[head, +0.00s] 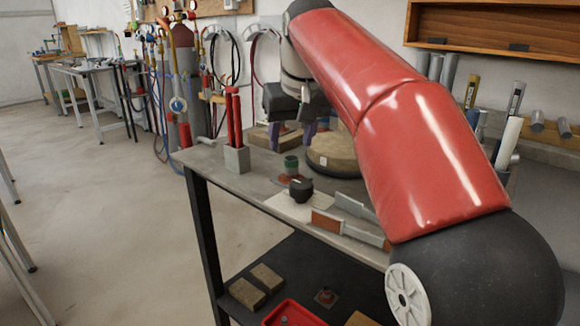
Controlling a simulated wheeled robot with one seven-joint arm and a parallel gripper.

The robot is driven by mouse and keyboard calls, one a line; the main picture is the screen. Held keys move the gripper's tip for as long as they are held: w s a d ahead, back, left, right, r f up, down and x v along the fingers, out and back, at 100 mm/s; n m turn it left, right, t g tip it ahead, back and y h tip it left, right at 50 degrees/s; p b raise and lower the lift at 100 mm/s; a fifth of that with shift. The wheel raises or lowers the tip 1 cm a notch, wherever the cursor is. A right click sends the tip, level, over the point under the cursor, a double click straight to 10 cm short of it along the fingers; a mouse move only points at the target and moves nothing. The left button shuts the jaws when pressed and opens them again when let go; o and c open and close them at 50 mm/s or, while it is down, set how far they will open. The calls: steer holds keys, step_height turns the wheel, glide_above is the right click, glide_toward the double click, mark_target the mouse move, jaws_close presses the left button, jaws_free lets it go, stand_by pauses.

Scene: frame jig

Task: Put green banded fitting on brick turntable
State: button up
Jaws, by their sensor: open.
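A small green fitting (291,162) stands upright on the bench top, with a reddish-brown flat piece around its foot. The round turntable (333,156), with a tan brick-like top and a dark rim, stands just right of it, partly covered by my red arm. My gripper (295,136) is open and hangs above and behind the fitting, near the turntable's left back edge. Nothing shows between its fingers. Its exact height above the bench is hard to tell.
A grey block holding red rods (236,158) stands on the bench's left. A dark round pot (301,189) sits in front of the fitting on a pale sheet. Metal and orange bars (345,229) lie along the front edge. A red tray (296,314) is on the lower shelf.

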mark_target(292, 160)
steer(key=x, duration=0.2)
steer(key=b+x, duration=0.1)
steer(key=s+x, duration=0.1)
steer(key=x, duration=0.1)
steer(key=shift+w+d+f, duration=0.1)
steer(key=shift+d+f, duration=0.2)
steer(key=shift+f, duration=0.25)
steer(key=shift+w+f, duration=0.2)
steer(key=shift+f, duration=0.2)
jaws_close()
